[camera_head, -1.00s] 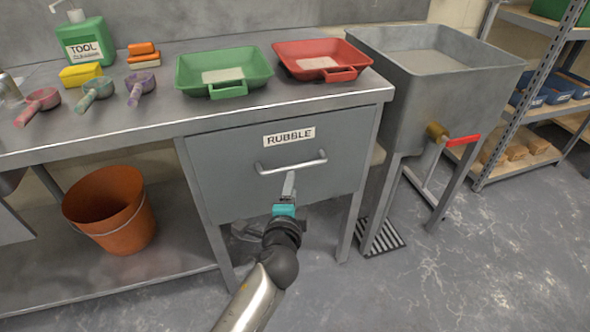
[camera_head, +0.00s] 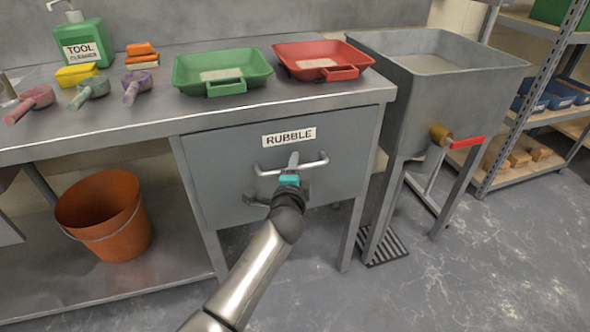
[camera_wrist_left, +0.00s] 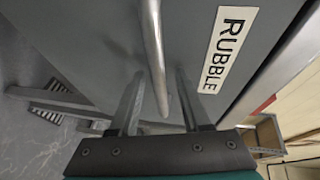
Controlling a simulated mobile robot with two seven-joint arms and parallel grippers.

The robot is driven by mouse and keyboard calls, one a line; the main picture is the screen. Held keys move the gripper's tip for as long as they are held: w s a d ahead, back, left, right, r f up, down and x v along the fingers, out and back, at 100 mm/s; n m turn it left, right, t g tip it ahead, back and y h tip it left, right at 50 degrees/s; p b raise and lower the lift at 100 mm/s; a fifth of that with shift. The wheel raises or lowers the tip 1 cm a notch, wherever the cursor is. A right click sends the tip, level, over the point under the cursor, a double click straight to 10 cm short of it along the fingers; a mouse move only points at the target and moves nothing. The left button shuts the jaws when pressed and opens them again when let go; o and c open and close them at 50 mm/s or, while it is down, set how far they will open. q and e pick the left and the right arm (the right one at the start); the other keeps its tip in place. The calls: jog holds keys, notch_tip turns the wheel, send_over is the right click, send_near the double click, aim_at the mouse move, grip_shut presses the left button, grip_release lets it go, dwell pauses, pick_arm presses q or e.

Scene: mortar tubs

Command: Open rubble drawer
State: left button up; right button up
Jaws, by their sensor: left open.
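The rubble drawer (camera_head: 225,165) is a grey front with a RUBBLE label (camera_head: 289,138), shut under the right end of the bench. Its pale bar handle (camera_head: 316,163) runs across the front. My left gripper (camera_head: 293,160) is at the middle of the handle. In the left wrist view, the handle (camera_wrist_left: 153,45) passes between the two open fingers of my left gripper (camera_wrist_left: 160,75). I cannot tell whether either finger touches it. The label also shows in the left wrist view (camera_wrist_left: 228,48). My right gripper is not in view.
A green tray (camera_head: 190,78) and a red tray (camera_head: 290,55) sit on the bench above the drawer. A grey tub (camera_head: 460,95) on legs, with a red-handled valve (camera_head: 466,142), stands right of it. An orange bucket (camera_head: 105,215) stands left, on the lower shelf.

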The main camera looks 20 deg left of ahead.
pick_arm(q)
grip_shut()
dwell(0.3)
jog(key=shift+f, duration=0.1)
dwell(1.0)
